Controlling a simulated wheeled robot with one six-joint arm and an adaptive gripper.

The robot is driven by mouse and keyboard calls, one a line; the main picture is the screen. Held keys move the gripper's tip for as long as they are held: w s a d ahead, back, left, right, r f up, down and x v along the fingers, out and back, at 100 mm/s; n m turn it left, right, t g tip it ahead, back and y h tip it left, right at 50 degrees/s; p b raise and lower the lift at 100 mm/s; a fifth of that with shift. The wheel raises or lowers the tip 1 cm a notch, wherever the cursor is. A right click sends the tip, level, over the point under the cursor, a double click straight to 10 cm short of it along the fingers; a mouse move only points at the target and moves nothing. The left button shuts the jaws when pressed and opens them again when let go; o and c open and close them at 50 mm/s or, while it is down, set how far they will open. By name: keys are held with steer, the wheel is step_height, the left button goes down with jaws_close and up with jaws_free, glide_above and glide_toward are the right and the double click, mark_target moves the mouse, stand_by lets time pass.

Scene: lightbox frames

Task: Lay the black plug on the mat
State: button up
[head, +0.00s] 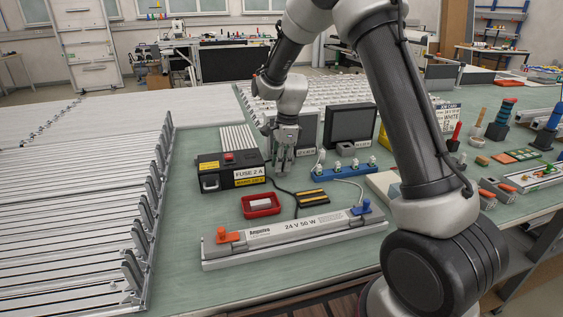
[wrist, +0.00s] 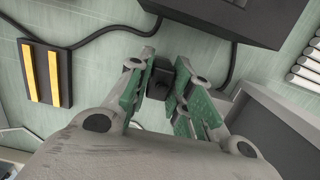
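The black plug (wrist: 158,80) is a small dark block between the fingertips of my gripper (wrist: 160,88) in the wrist view. The green finger pads appear to touch it on both sides, so my gripper looks shut on it. In the head view my gripper (head: 284,158) points down beside the fuse box, and the plug is too small and hidden to make out. The mat, dark with yellow stripes, lies on the table in front and right of the gripper (head: 312,198); the striped mat also shows at the left of the wrist view (wrist: 45,74). Nothing lies on its stripes.
The black fuse box (head: 232,172) stands just left of my gripper. A red tray (head: 246,211) lies in front, with a long 24 V unit (head: 295,235) beyond it nearer the edge. A blue socket strip (head: 345,170) is to the right. A black cable runs near the mat.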

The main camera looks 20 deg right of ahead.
steer(key=o, duration=0.3)
steer(key=shift+r, duration=0.15)
step_height(320, 180, up, 11)
steer(key=d, duration=0.1)
steer(key=s+d+r+n+t, duration=0.1)
steer(key=s+d+r+n, duration=0.35)
steer(key=s+r, duration=0.25)
steer(key=s+d+r+n+t, duration=0.1)
steer(key=s+d+n, duration=0.2)
steer(key=s, duration=0.5)
steer(key=s+d+n+t+h, duration=0.1)
steer(key=s+d+n, duration=0.2)
steer(key=s+n, duration=0.3)
steer(key=s+d+r+n+t, duration=0.1)
steer(key=s+d+n, duration=0.2)
steer(key=s, duration=0.9)
steer(key=shift+s+d+r+n, duration=0.15)
steer(key=shift+s+r+n, duration=0.15)
steer(key=shift+n, duration=0.45)
